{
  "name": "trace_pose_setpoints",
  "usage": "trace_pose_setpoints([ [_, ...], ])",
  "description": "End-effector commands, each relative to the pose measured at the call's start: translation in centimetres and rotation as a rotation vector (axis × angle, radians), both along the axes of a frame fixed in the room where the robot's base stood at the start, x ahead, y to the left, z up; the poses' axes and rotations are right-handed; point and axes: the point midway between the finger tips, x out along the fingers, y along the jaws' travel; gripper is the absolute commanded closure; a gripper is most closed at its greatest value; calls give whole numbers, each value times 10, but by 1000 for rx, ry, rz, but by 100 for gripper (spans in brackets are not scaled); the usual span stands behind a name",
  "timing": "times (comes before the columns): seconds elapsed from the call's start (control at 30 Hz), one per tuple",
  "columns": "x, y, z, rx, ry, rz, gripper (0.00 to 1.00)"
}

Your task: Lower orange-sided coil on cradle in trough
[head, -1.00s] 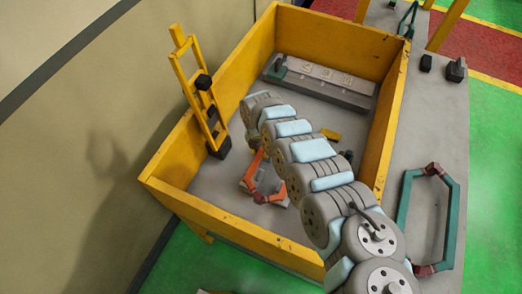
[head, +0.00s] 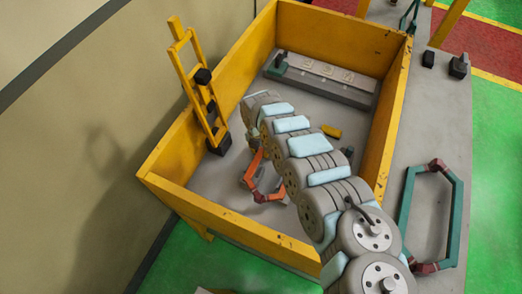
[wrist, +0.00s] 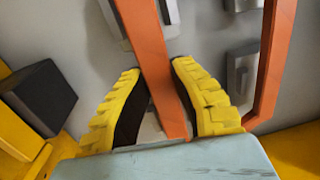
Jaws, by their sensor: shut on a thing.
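The orange-sided coil (head: 256,171) is inside the yellow-walled trough (head: 240,227), low near its front left part. My arm partly covers it in the head view. In the wrist view my gripper (wrist: 170,100) has its two yellow ridged fingers shut on one orange side of the coil (wrist: 157,70). The coil's other orange side (wrist: 272,65) shows at the right. Grey blocks (wrist: 243,70) on the grey floor show between and beside the coil sides, perhaps parts of the cradle. I cannot tell whether the coil touches them.
A yellow frame with black blocks (head: 196,85) stands at the trough's left wall. A grey bar (head: 320,78) lies along the back, and a small yellow piece (head: 331,131) lies on the floor. A green-sided coil (head: 405,215) lies on the grey ledge (head: 432,130) at the right.

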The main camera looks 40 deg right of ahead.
Motion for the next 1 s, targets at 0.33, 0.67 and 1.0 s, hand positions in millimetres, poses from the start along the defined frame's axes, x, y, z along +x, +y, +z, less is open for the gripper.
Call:
trace_pose_setpoints([
  [0.33, 0, 0, -6, -1, 1, 1, 100],
  [0.67, -1, -1, -16, 0, 1, 0, 100],
  [1.0, -1, -1, -17, 0, 1, 0, 100],
])
